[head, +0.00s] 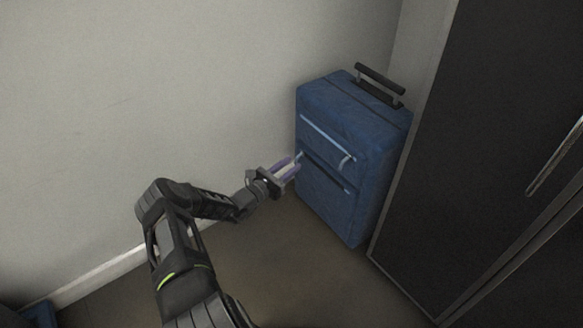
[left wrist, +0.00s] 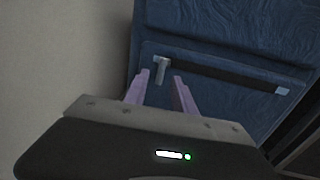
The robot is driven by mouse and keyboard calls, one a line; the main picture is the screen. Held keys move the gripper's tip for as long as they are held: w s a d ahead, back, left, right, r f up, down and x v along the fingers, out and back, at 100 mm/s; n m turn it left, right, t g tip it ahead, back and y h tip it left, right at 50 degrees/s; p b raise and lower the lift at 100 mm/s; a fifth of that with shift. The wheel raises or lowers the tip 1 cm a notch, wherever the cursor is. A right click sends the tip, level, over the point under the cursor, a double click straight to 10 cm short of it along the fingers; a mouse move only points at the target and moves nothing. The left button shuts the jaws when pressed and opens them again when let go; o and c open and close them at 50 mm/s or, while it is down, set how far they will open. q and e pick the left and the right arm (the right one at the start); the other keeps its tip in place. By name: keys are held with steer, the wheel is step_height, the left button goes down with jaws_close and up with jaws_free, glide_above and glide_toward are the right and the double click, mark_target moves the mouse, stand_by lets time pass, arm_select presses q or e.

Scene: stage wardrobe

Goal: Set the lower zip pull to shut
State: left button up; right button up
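A blue suitcase (head: 335,205) stands upright against the wall, with two zips on its front. The lower zip (head: 328,172) shows as a dark gap running right from its pull, in the left wrist view (left wrist: 225,78) too. The lower zip pull (left wrist: 161,71) is a small grey tab at the gap's left end. My left gripper (head: 297,163) is open at that end, its purple fingers pointing at the suitcase. In the left wrist view the pull appears between the fingertips (left wrist: 162,74), with space on both sides; I cannot tell the depth. My right gripper is out of view.
The upper zip (head: 325,132) shows a light track, with its pull (head: 347,161) at the right end. A dark cabinet (head: 480,130) stands close on the suitcase's right. The wall is behind; the floor (head: 290,270) in front is clear.

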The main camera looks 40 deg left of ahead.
arm_select(q)
steer(key=shift+w, duration=0.55)
steer(key=shift+c, duration=0.2)
jaws_close()
stand_by(0.9)
